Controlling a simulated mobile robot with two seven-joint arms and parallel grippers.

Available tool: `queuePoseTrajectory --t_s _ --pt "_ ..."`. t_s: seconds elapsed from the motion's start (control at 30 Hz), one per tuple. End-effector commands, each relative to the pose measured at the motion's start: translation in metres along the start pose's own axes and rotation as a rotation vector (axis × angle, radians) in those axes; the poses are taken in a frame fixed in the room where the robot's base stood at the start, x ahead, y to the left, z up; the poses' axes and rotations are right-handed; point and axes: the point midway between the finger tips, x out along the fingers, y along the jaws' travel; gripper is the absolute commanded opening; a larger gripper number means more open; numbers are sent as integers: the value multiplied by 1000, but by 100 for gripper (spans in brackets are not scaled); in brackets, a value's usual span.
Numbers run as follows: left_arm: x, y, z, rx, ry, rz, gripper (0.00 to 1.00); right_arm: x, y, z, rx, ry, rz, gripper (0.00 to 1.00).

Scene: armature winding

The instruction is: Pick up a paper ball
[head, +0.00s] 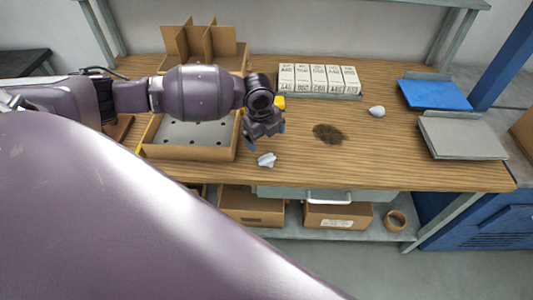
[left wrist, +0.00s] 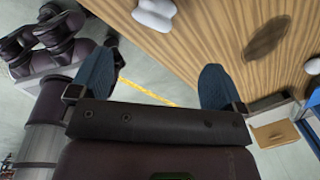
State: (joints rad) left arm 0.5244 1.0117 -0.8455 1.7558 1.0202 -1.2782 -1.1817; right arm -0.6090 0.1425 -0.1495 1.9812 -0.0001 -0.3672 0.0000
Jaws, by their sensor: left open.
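A crumpled white paper ball (head: 266,160) lies on the wooden table (head: 420,170) near its front edge. A second white paper ball (head: 377,111) lies farther back to the right. My left gripper (head: 267,139) is open and empty, just behind and above the nearer ball in the head view. In the left wrist view, the open blue fingers of the left gripper (left wrist: 158,62) have nothing between them. The nearer ball (left wrist: 155,13) shows beyond them at the top edge, and the other ball (left wrist: 313,66) is at the right edge. My right gripper does not show.
A dark stain (head: 328,133) marks the table between the balls. A shallow cardboard tray (head: 190,153) stands left of the gripper. A row of white boxes (head: 318,79), a blue tray (head: 435,94) and a grey tray (head: 462,136) are around. The table's right front is clear.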

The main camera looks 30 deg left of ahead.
Motion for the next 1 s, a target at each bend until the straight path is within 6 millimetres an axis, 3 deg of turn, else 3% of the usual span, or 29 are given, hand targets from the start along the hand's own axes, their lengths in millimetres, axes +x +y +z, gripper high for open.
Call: queuePoseTrajectory --t_s 0.17,0.6,0.77,1.0 --pt "4 10 0 92 10 59 95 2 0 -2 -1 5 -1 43" --pt "55 13 -1 102 12 62 95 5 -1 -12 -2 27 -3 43" --pt "63 12 -1 102 12 61 95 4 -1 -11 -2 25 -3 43" --pt "94 9 0 102 12 62 95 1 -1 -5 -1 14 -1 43"
